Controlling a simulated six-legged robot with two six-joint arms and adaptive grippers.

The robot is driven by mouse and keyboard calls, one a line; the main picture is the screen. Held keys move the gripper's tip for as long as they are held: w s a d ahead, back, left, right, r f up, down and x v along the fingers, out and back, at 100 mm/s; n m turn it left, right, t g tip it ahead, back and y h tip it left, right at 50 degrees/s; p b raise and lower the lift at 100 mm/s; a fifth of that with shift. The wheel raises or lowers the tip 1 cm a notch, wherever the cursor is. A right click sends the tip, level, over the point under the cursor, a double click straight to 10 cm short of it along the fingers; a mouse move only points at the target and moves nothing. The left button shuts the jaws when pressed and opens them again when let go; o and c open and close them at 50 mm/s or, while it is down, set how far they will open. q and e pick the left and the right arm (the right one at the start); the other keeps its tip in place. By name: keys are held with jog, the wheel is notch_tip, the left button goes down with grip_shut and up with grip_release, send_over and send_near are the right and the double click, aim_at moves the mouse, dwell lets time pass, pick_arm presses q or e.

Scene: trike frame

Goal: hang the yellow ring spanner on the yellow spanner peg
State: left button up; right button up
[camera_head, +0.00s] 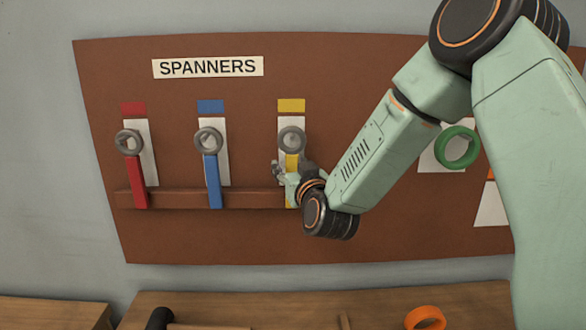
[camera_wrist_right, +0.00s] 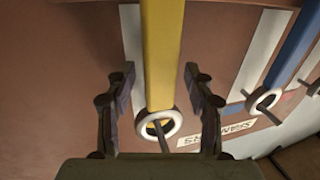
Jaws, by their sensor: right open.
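The yellow ring spanner (camera_head: 292,160) hangs upright on the board, its grey ring around the yellow spanner peg under the yellow tag. In the right wrist view its yellow handle (camera_wrist_right: 162,55) runs up from the ring (camera_wrist_right: 172,124), and the peg (camera_wrist_right: 161,137) sticks out through the ring. My right gripper (camera_head: 281,172) is at the spanner's handle, hiding part of it. In the right wrist view my right gripper (camera_wrist_right: 158,72) is open, one finger on each side of the handle with gaps between. My left gripper is not in view.
A red spanner (camera_head: 137,180) and a blue spanner (camera_head: 212,180) hang to the left on the brown board (camera_head: 200,235). A ledge (camera_head: 172,198) crosses behind the handles. A green ring (camera_head: 457,147) is at right. An orange ring (camera_head: 426,318) lies on the bench below.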

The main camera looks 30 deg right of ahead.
jog(key=shift+s, duration=0.15)
jog(key=v, duration=1.1)
jog(key=shift+s, duration=0.4)
jog(key=s+a+f+g+y+b, duration=0.2)
jog(key=s+a+f+g+b, duration=0.1)
jog(key=f, duration=0.8)
jog(key=s+a+f+g+y+b, duration=0.2)
jog(key=a+f+g+b, duration=0.15)
jog(key=f, duration=0.85)
jog(key=s+a+f+g+y+b, duration=0.1)
jog(key=s+a+f+g+b, duration=0.2)
jog(key=f, duration=0.8)
jog(key=s+a+f+n+g+b, duration=0.1)
jog(key=s+f+g+b, duration=0.3)
jog(key=s+f+b, duration=0.3)
jog(key=s+a+f+n+g+b, duration=0.1)
jog(key=s+f+b, duration=0.7)
jog(key=s+f, duration=0.8)
notch_tip(320, 180, down, 7)
jog(key=n+g, duration=0.1)
jog(key=g, duration=0.1)
jog(key=shift+f+g, duration=0.2)
jog(key=shift+g, duration=0.15)
